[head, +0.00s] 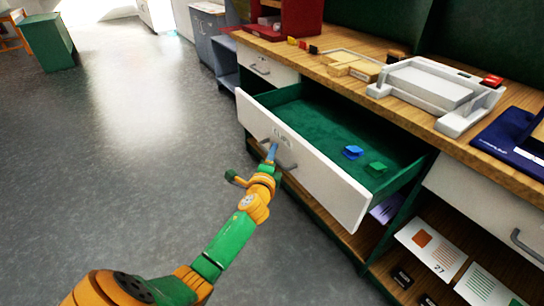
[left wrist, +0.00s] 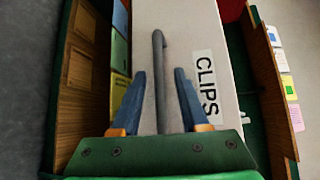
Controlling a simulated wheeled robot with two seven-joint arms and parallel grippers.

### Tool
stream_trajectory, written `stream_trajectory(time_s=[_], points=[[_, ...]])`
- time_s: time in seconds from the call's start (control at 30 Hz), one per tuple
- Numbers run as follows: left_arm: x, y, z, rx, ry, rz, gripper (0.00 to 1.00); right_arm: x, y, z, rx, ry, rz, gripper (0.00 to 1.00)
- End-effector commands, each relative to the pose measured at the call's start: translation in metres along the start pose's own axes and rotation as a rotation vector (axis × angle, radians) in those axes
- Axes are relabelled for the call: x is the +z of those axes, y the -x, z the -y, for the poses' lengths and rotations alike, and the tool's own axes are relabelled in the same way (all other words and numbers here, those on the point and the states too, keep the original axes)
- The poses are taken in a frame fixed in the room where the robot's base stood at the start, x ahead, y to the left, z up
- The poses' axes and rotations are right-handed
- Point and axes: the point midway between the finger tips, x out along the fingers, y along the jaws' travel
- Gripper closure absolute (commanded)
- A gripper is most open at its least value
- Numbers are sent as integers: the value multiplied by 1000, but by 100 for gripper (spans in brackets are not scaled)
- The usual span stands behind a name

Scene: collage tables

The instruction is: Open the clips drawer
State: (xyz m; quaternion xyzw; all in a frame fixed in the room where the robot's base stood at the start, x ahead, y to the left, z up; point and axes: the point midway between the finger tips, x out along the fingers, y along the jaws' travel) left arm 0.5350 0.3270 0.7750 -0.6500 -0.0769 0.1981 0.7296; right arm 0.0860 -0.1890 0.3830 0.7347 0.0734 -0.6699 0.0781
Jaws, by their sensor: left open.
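The clips drawer (head: 318,175) is pulled out from under the wooden counter, and its green-lined inside shows. A blue clip (head: 352,152) and a green clip (head: 377,168) lie in it. Its white front carries a label reading CLIPS, which also shows in the left wrist view (left wrist: 206,84). The grey bar handle (left wrist: 160,85) runs between the two blue fingers of my left gripper (left wrist: 158,88), which is open around it. In the head view my left gripper (head: 271,152) is at the handle on the drawer front. My right gripper is not in view.
The wooden counter (head: 330,42) above holds a grey-white device (head: 430,85), wooden blocks (head: 352,66) and a red box (head: 300,16). A closed drawer (head: 480,205) is at the right, above a shelf with cards (head: 432,247).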

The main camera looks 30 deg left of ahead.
Motion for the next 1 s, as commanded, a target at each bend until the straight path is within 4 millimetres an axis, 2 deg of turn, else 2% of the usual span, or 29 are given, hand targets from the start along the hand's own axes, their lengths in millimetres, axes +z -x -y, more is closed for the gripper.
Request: stream_trajectory(time_s=[0.2, 0.4, 0.53, 1.0], points=[[0, 6, 0, 1, 0, -1, 56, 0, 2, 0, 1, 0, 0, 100], [0, 47, 1, 2, 0, -2, 56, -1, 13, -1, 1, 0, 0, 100], [0, 66, 0, 1, 1, -1, 56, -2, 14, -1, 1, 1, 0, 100], [0, 71, -1, 3, 1, -1, 56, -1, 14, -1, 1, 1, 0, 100]])
